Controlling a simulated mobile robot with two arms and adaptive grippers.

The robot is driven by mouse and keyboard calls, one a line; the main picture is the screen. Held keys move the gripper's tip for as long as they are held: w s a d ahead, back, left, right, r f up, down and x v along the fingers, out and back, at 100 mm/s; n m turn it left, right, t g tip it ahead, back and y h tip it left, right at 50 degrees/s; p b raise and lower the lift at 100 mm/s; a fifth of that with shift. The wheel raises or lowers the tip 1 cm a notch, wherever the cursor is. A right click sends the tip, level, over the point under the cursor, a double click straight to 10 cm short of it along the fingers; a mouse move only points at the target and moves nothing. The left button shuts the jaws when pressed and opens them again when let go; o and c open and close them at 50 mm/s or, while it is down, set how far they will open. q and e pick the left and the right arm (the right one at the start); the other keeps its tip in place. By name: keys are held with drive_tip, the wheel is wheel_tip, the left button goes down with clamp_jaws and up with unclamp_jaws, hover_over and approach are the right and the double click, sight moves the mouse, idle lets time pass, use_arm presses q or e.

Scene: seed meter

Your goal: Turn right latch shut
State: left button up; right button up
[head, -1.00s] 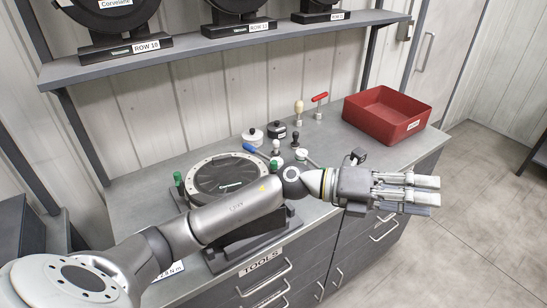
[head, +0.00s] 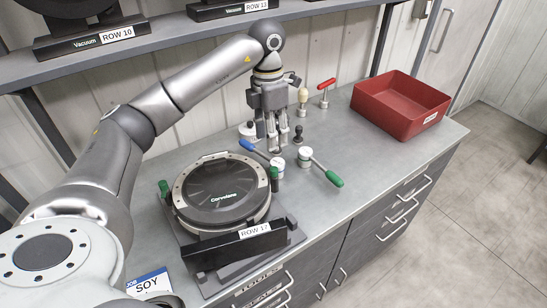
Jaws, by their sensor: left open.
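The seed meter (head: 224,206) is a round black disc with a pale rim, lying on a dark stand on the bench. Its right latch (head: 274,179) is a green upright handle at the disc's right edge. A matching green left latch (head: 165,191) stands at the left edge. My left gripper (head: 277,147) points down above the bench, behind and apart from the right latch. Its fingers are spread, and I see nothing held between them. Its fingertips are close to small tools, and I cannot tell whether they touch any. My right gripper is not in view.
A blue-handled tool (head: 248,146) and a green-handled tool (head: 333,178) are near the gripper. A black knob (head: 298,135) and a red T-handle (head: 326,84) stand behind. A red bin (head: 402,108) is at right. The shelf (head: 180,42) is overhead. The bench's right front is clear.

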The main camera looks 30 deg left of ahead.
sight(273, 169)
use_arm(q)
drive_tip(key=shift+s+d+f+p, duration=0.25)
drive_tip(key=shift+s+f+p, duration=0.05)
drive_tip(key=shift+f, duration=0.3)
drive_tip(key=shift+s+d+f+p, duration=0.25)
drive_tip(key=shift+f, duration=0.3)
wheel_tip(273, 169, down, 4)
drive_tip(key=shift+w+r+p, duration=0.1)
drive_tip(key=shift+r+p, duration=0.15)
drive_tip(key=shift+p, duration=0.3)
wheel_tip(273, 169, down, 4)
drive_tip(key=shift+d+r+p, duration=0.1)
drive_tip(key=shift+r+p, duration=0.05)
drive_tip(key=shift+p, duration=0.35)
drive_tip(key=c, duration=0.9)
clamp_jaws()
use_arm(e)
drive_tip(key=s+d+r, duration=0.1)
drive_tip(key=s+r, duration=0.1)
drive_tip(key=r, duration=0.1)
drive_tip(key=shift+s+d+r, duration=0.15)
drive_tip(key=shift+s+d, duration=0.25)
